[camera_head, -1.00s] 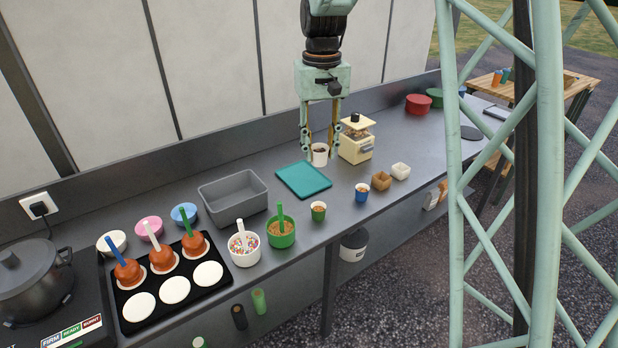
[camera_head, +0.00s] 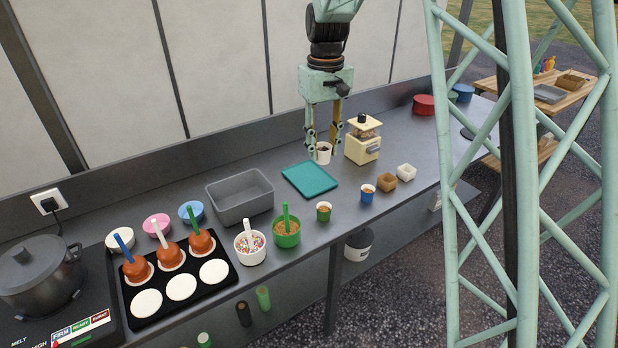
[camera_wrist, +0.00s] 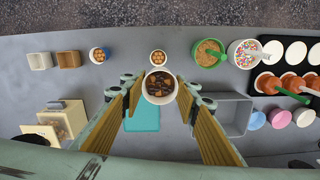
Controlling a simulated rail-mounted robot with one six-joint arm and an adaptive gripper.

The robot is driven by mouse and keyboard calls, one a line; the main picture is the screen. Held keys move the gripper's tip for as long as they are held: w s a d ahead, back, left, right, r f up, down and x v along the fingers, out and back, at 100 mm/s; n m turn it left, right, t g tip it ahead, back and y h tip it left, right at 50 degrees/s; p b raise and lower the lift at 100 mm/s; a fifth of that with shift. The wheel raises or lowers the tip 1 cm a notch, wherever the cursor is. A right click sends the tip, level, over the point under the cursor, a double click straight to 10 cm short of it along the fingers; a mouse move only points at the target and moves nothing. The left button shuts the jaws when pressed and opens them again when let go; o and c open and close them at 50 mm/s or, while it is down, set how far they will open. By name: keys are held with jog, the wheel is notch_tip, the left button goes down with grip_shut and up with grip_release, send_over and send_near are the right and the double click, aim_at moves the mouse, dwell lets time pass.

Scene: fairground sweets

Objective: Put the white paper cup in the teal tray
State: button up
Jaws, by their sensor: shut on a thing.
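The white paper cup (camera_head: 324,155) stands upright between the fingers of my gripper (camera_head: 322,148), which is shut on it. In the wrist view the cup (camera_wrist: 160,99) shows dark brown chunks inside, with the gripper (camera_wrist: 160,88) fingers on either side. The teal tray (camera_head: 310,179) lies flat and empty on the counter, just in front and to the left of the cup. It also shows in the wrist view (camera_wrist: 142,119), partly behind a finger. The cup is outside the tray; whether its base touches the counter is hard to tell.
A cream dispenser (camera_head: 362,147) stands close on the right of the cup. A grey bin (camera_head: 240,197) is left of the tray. A truss column (camera_head: 520,200) rises at right.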

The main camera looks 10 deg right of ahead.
jog(key=w+f+n+p, duration=0.4)
jog(key=w+f+n, duration=0.2)
jog(key=w+n, duration=0.1)
jog(key=w+a+f+n+p, duration=0.1)
jog(key=w+f+n+p, duration=0.3)
jog(key=w+f+n, duration=0.2)
jog(key=w+n, duration=0.2)
jog(key=w, duration=0.2)
jog(key=shift+a+f, duration=0.15)
jog(key=shift+f, duration=0.05)
jog(key=shift+f, duration=0.1)
jog(key=shift+f, duration=3.05)
jog(key=shift+f, duration=1.8)
jog(key=shift+f, duration=0.15)
